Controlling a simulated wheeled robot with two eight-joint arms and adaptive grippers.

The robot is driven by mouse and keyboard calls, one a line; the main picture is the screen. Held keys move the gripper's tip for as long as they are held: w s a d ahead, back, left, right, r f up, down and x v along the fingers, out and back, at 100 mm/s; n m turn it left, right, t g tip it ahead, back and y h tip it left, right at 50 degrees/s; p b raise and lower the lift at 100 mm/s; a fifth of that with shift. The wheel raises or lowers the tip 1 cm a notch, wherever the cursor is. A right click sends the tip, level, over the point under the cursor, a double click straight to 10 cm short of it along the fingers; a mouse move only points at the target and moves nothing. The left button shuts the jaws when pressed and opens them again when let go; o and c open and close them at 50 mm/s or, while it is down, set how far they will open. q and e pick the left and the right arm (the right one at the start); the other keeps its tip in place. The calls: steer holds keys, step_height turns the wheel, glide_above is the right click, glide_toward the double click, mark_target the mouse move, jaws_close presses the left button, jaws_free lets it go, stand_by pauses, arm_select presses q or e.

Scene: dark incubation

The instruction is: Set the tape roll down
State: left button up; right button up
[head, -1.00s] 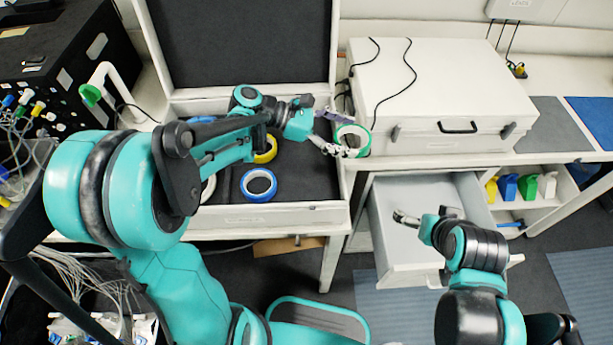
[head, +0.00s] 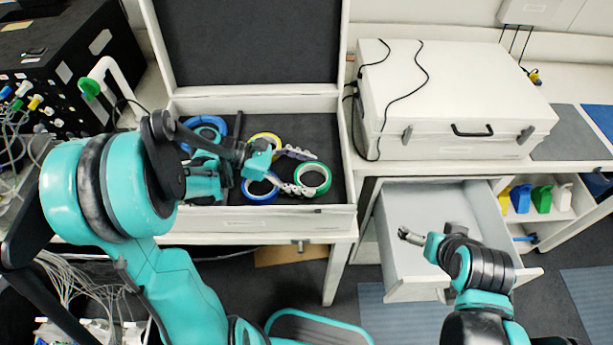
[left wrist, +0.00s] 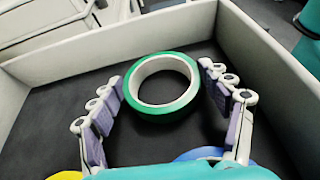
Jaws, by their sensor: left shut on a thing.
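The tape roll (head: 314,196) is a green ring with a white inside. It is in the right part of the open white case (head: 245,222) with a dark floor. My left gripper (head: 314,173) is shut on it, one finger on each side. In the left wrist view the roll (left wrist: 152,112) shows between the finger pads (left wrist: 162,75), lying nearly flat above or on the dark floor; I cannot tell whether it touches. My right gripper (head: 410,237) is over the open drawer at the right; its finger opening is unclear.
A blue roll (head: 252,196) lies just left of the green roll. A yellow roll (head: 265,136) and more blue rolls (head: 212,121) lie farther back and left. The case walls surround them, with its lid (head: 245,40) raised behind. A closed white case (head: 455,90) stands right.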

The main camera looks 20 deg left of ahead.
arm_select(q)
steer(key=shift+f, duration=0.2)
steer(key=o, duration=1.2)
steer(key=shift+c, duration=0.2)
